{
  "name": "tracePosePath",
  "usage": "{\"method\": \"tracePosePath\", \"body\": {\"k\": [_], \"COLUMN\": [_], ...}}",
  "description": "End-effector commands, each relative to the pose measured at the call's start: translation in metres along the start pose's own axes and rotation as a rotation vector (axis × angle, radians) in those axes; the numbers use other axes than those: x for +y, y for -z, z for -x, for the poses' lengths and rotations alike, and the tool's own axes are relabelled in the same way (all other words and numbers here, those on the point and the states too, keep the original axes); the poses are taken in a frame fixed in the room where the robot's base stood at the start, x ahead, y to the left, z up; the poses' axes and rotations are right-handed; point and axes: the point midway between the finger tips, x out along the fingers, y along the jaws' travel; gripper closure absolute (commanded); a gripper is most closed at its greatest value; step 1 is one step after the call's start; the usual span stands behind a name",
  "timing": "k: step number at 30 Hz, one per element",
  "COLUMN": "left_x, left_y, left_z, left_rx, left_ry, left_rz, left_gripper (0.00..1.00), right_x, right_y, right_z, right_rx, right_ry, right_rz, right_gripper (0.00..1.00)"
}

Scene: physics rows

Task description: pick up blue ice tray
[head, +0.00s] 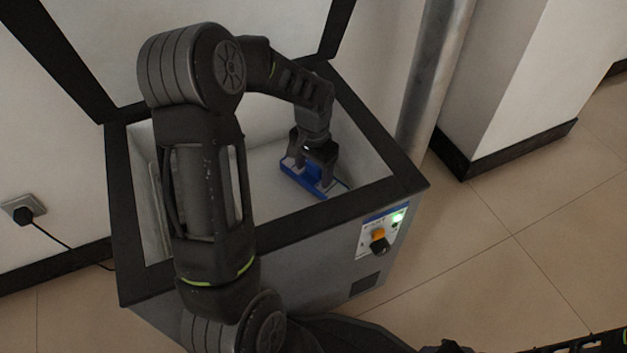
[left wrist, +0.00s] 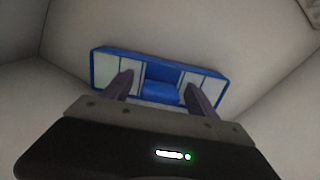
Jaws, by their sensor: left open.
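The blue ice tray (head: 299,181) lies inside the open chest freezer (head: 270,221), toward its right side. It has pale sections at both ends and a blue middle, as the left wrist view shows (left wrist: 162,72). My left gripper (head: 312,182) reaches down into the freezer over the tray. In the left wrist view its two fingers (left wrist: 163,88) are apart and overlap the tray, one toward each side of the blue middle. I cannot tell whether they touch it. My gripper hides part of the tray.
The freezer's raised lid (head: 210,40) leans back at the wall. A control panel (head: 380,232) with a lit green light is on the freezer's front. A metal pipe (head: 436,80) and a pillar (head: 495,80) stand to the right. Tiled floor (head: 520,240) is open at right.

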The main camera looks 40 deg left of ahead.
Motion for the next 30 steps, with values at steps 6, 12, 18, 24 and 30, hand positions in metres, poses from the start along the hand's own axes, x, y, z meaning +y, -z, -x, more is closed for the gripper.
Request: {"method": "tracePosePath", "body": {"k": [6, 12, 18, 24, 30], "left_x": [-0.0001, -0.0002, -0.0002, -0.0002, -0.0002], "left_y": [0.0001, 0.0002, 0.0002, 0.0002, 0.0002], "left_z": [0.0012, 0.0012, 0.0013, 0.0013, 0.0013], "left_rx": [0.000, 0.001, 0.001, 0.001, 0.001], "left_ry": [0.000, 0.000, 0.000, 0.000, 0.000], "left_rz": [0.000, 0.000, 0.000, 0.000, 0.000], "left_gripper": [0.33, 0.33, 0.41, 0.57, 0.74], "right_x": [-0.0004, -0.0004, -0.0004, -0.0003, -0.0003], "right_y": [0.0000, -0.0001, -0.0002, -0.0002, -0.0002], "right_z": [0.0009, 0.0009, 0.0009, 0.0009, 0.0008], "right_rx": [0.000, 0.000, 0.000, 0.000, 0.000], "right_ry": [0.000, 0.000, 0.000, 0.000, 0.000], "right_rz": [0.000, 0.000, 0.000, 0.000, 0.000], "right_gripper": [0.64, 0.64, 0.64, 0.64, 0.64]}}
